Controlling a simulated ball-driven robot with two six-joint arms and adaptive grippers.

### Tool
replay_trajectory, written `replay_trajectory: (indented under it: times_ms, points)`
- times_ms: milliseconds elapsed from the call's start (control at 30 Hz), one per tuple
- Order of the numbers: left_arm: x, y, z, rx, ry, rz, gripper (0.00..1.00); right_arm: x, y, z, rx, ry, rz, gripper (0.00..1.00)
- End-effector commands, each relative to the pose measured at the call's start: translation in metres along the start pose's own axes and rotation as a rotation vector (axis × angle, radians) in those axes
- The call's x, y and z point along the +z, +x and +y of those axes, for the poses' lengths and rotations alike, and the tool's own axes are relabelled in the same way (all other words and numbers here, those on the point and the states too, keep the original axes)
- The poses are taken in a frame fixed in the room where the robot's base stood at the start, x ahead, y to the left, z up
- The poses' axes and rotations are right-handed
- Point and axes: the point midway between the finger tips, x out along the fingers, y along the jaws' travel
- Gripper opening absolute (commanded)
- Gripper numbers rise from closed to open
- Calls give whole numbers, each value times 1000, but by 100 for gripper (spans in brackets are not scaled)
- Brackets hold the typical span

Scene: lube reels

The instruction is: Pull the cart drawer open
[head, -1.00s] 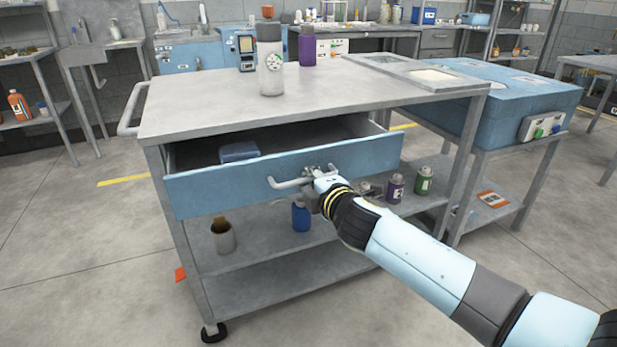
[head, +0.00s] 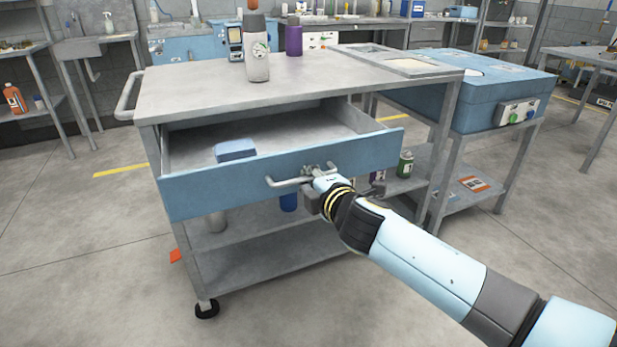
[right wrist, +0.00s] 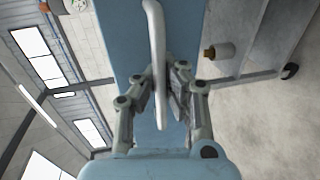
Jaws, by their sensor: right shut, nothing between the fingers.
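The cart (head: 250,92) is grey metal with a flat top. Its blue drawer (head: 215,186) is part way open, showing its interior. A bar handle (head: 284,183) is on the drawer front. My right gripper (head: 313,174) is at the handle's right part, with its fingers shut. In the right wrist view, the handle (right wrist: 156,45) runs down to the fingers (right wrist: 167,95), which lie close beside it; whether they touch it is unclear. A blue box (head: 235,150) lies in the drawer. My left gripper is out of view.
A grey-white bottle (head: 257,62) and a purple bottle (head: 293,40) stand on the cart top. A green can (head: 405,164) and other containers sit on the cart shelf. A blue machine (head: 490,97) stands at right. The floor in front is clear.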

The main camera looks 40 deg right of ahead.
Motion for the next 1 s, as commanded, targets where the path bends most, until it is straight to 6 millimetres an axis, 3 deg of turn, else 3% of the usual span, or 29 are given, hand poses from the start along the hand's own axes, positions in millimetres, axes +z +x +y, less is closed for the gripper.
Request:
replay_trajectory:
  times_ms: [100, 367, 733, 1000]
  points:
    - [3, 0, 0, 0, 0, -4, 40, 0, 0, 1, 1, 1, 1, 0]
    - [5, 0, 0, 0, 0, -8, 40, 0, 0, 0, 1, 0, 0, 34]
    - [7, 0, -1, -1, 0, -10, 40, 0, -8, -1, -1, 0, 0, 34]
    - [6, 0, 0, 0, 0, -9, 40, 0, -64, -1, -2, 0, 1, 34]
